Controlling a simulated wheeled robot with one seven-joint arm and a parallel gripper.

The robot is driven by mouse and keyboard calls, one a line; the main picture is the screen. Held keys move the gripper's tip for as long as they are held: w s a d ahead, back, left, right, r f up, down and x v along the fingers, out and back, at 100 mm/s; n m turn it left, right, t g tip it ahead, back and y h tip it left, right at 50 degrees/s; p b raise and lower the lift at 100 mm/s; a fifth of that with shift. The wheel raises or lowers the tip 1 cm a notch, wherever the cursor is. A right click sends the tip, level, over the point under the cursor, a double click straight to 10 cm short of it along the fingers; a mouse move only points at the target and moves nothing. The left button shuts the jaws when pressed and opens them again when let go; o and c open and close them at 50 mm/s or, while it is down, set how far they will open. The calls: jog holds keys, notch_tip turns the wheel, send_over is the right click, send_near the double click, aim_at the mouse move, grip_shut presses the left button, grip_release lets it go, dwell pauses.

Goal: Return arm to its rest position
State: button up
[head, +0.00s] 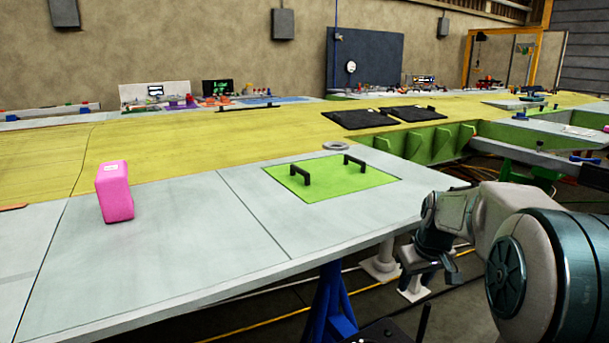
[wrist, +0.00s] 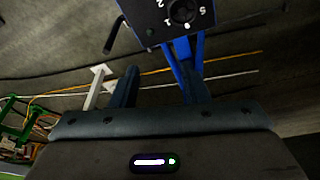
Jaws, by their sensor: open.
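My arm shows at the right of the head view, folded beside the front right edge of the table. My gripper (head: 432,272) hangs below the tabletop level, off the table, with nothing in it. In the wrist view my gripper (wrist: 158,88) has its two dark fingers apart, with the floor and a blue stand leg behind them. It touches nothing that I can see.
A pink block (head: 115,192) stands on the grey tabletop (head: 180,250). A green plate (head: 335,183) with two black handles lies near the right corner. A blue stand (head: 330,305) is under the table edge. Cables run along the floor.

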jog(key=s+a+r+m+p, duration=0.1)
jog(key=s+a+r+p, duration=0.2)
jog(key=s, duration=0.5)
jog(key=s+a+r+m+p, duration=0.1)
jog(key=s+a+r+p, duration=0.2)
jog(key=s, duration=0.5)
jog(key=s+a+r+p, duration=0.4)
jog(key=s, duration=0.4)
jog(key=shift+s+m, duration=0.4)
